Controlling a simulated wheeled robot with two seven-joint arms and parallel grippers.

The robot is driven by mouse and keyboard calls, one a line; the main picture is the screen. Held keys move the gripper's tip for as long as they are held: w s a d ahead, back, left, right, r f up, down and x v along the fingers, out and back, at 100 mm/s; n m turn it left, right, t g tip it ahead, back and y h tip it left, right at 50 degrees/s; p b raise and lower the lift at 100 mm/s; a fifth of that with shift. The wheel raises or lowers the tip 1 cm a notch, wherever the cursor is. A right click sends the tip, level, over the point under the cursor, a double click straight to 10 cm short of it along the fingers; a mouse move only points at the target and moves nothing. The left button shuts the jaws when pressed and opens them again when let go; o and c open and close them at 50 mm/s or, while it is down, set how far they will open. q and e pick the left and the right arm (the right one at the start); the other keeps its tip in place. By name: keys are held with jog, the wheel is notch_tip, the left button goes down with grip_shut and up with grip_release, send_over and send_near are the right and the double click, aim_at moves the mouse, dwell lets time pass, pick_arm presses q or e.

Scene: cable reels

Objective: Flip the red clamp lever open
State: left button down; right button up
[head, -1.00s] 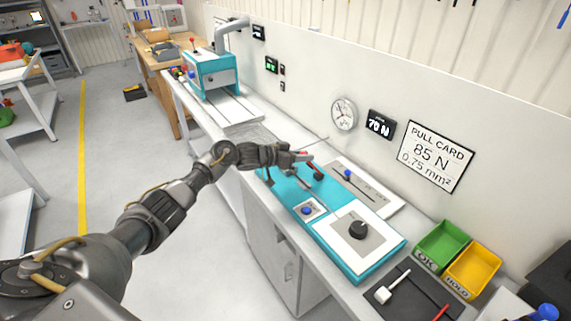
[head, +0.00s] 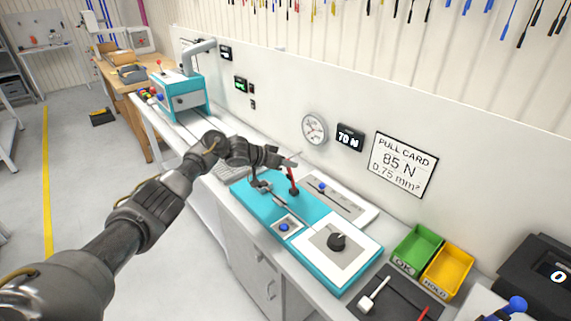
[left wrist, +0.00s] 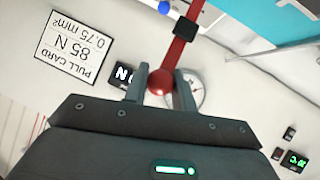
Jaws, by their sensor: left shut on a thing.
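The red clamp lever (head: 291,181) stands roughly upright on the teal tester bed (head: 262,208), on a dark pivot. In the left wrist view, the lever's red arm (left wrist: 184,43) runs up from a round red knob to a black collar. My left gripper (head: 288,162) is at the lever's top end. In the left wrist view, the two fingers of the gripper (left wrist: 160,88) are closed on either side of the knob. The base of the lever is out of the wrist view. My right gripper is not in view.
A white plate with a blue knob (head: 322,188) lies behind the bed. Green (head: 418,240) and yellow (head: 449,268) bins stand at right, by a dark mat with a white-headed tool (head: 368,301).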

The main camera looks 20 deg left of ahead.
pick_arm(q)
jog(key=shift+d, duration=0.1)
jog(key=c, duration=1.4)
grip_release()
jog(key=shift+c, duration=0.2)
jog(key=shift+o, duration=1.3)
jog(key=shift+w+f, duration=0.1)
jog(key=shift+w, duration=0.05)
jog(key=b+v, duration=0.2)
jog(key=v, duration=0.9)
jog(key=shift+f, duration=0.1)
